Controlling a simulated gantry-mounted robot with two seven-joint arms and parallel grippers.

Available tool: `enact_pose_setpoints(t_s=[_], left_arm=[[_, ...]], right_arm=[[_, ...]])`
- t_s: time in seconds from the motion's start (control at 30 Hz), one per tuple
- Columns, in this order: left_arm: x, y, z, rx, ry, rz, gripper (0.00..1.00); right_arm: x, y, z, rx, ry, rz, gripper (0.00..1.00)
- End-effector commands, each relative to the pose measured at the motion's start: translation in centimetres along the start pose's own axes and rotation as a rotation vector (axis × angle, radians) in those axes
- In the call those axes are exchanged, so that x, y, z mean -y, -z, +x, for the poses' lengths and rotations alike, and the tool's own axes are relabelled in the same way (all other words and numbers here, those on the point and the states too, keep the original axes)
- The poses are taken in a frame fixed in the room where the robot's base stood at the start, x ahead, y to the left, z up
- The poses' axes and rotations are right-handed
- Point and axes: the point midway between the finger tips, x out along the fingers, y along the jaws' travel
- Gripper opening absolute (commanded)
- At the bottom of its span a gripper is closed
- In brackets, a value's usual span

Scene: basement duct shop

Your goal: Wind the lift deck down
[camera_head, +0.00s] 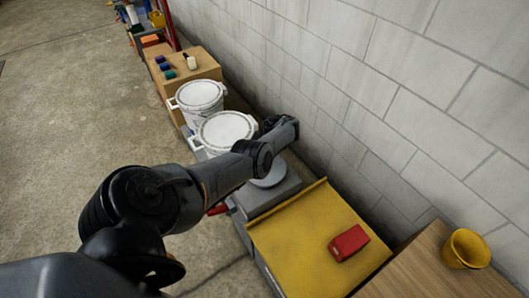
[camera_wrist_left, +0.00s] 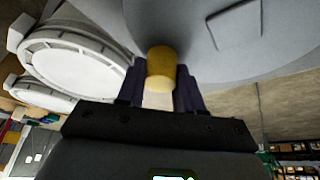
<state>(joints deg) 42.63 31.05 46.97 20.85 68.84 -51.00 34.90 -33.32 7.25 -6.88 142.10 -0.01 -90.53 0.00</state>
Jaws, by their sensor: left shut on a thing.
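The yellow deck (camera_head: 318,240) with a raised back lip lies at the lower right of the head view, with a red block on it. A grey round disc (camera_head: 270,176) sits beside it on a grey housing, partly hidden by my left arm. In the left wrist view the grey disc (camera_wrist_left: 225,45) fills the top, with a yellow knob (camera_wrist_left: 160,62) standing from it. My left gripper (camera_wrist_left: 160,82) has its two dark fingers shut on the knob. In the head view that gripper is hidden behind my arm. My right gripper is not in view.
Two white lidded buckets (camera_head: 224,131) (camera_head: 200,95) stand just beyond the disc. A cardboard-brown box (camera_head: 205,62) with small items is behind them. The red block (camera_head: 348,243) lies on the deck. A yellow cup (camera_head: 466,249) stands on a wooden top at right. A block wall runs close alongside.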

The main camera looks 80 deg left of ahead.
Motion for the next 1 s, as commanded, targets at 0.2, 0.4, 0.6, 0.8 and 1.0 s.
enact_pose_setpoints(t_s=[0.2,0.4,0.6,0.8,1.0], left_arm=[[0.41,0.92,0.52,-0.001,0.023,-0.052,0.0],[0.49,1.11,0.56,-0.001,0.028,-0.064,0.0],[0.49,1.11,0.55,-0.001,0.028,-0.064,0.0],[0.47,1.11,0.52,-0.001,0.027,-0.063,0.59],[0.44,1.09,0.48,-0.001,0.026,-0.062,0.61]], right_arm=[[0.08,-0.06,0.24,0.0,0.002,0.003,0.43],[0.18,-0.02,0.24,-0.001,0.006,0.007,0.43],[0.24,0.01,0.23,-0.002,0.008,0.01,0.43],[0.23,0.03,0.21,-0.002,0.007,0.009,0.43],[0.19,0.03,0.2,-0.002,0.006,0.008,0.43]])
